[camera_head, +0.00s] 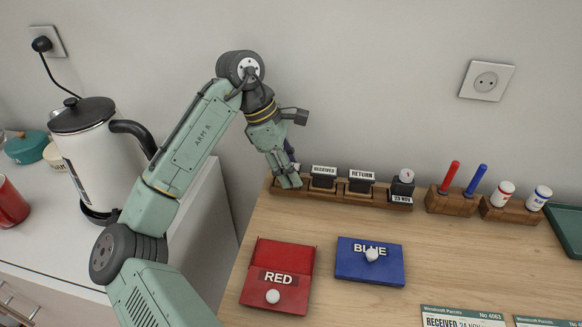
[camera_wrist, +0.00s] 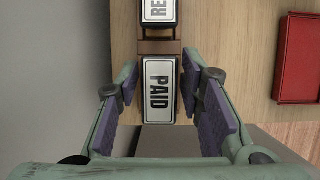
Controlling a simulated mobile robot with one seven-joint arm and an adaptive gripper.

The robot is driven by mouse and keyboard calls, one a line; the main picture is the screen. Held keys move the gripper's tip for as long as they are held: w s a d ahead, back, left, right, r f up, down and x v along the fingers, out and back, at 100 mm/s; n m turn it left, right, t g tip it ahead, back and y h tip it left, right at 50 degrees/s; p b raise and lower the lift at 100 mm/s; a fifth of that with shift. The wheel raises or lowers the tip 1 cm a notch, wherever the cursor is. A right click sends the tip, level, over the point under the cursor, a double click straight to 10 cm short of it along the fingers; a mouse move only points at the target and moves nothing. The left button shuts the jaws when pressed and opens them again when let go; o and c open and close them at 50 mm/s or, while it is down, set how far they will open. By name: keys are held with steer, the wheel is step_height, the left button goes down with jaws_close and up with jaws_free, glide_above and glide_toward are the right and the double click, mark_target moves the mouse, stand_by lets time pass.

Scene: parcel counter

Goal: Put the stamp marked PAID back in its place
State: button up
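The PAID stamp (camera_wrist: 158,92) shows in the wrist view, with its white label up, between the two fingers of my gripper (camera_wrist: 160,75). The fingers are spread, with a narrow gap showing beside the label. The stamp is in line with the rack, at its end beside the RECEIVED stamp; its lower part is hidden, so I cannot tell how fully it is seated. In the head view my gripper (camera_head: 289,183) points down at the left end of the wooden stamp rack (camera_head: 335,194) and hides most of the PAID stamp.
The RECEIVED stamp (camera_head: 323,176), RETURN stamp (camera_head: 360,181) and date stamp (camera_head: 402,184) stand in the rack. A red ink pad (camera_head: 294,255) and blue ink pad (camera_head: 385,271) lie in front. A pen holder (camera_head: 452,202) stands right. A kettle (camera_head: 90,150) is left.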

steer(key=shift+p+v, duration=2.4)
steer(key=shift+p, duration=0.6)
steer(key=shift+a, duration=0.1)
steer(key=shift+o, duration=0.6)
steer(key=shift+f, duration=0.1)
steer(key=o, duration=0.5)
steer(key=shift+c, duration=0.2)
